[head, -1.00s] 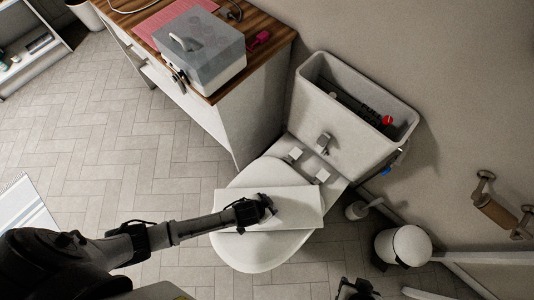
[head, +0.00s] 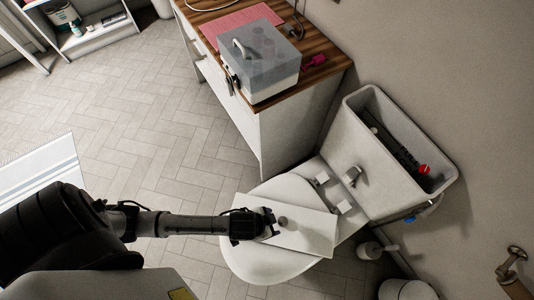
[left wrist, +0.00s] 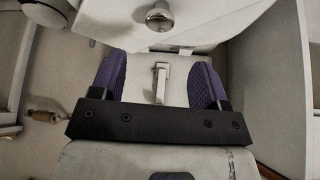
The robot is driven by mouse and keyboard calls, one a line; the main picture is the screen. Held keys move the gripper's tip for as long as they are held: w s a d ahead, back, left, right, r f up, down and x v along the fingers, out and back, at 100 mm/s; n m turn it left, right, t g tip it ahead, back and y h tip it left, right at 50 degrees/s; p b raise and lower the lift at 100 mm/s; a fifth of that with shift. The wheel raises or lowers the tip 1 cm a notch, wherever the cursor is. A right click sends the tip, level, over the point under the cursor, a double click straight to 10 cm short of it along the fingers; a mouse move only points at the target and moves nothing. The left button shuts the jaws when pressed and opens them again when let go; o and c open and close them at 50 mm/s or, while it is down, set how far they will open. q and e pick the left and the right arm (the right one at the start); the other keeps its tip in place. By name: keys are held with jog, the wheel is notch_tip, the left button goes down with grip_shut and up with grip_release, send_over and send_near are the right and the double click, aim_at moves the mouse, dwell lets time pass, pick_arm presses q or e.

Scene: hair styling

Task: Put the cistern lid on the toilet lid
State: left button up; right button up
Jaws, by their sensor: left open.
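The white toilet lid shows on both sides of the slab. My left gripper (head: 268,223) is at the slab's left part, close to the knob; the head view does not show whether it touches. In the left wrist view my left gripper (left wrist: 160,82) has its purple finger pads wide apart with nothing held between them. My right gripper is out of view.
The cistern (head: 395,150) stands open behind the bowl, its fittings visible. A wood-topped cabinet (head: 300,90) with a grey-lidded box (head: 262,62) stands beside it. A toilet brush (head: 368,248) and a white bin (head: 403,290) are at the right.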

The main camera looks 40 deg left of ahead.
pick_arm(q)
jog(key=s+a+r+n+g+y, duration=0.1)
jog(key=s+a+r+n+y, duration=0.1)
jog(key=s+a+r, duration=0.5)
notch_tip(320, 180, up, 5)
jog(key=a+n, duration=0.1)
jog(key=a, duration=0.1)
jog(key=shift+a+r+g, duration=0.2)
jog(key=shift+a+g, duration=0.2)
jog(key=shift+w, duration=0.1)
dwell(1.9)
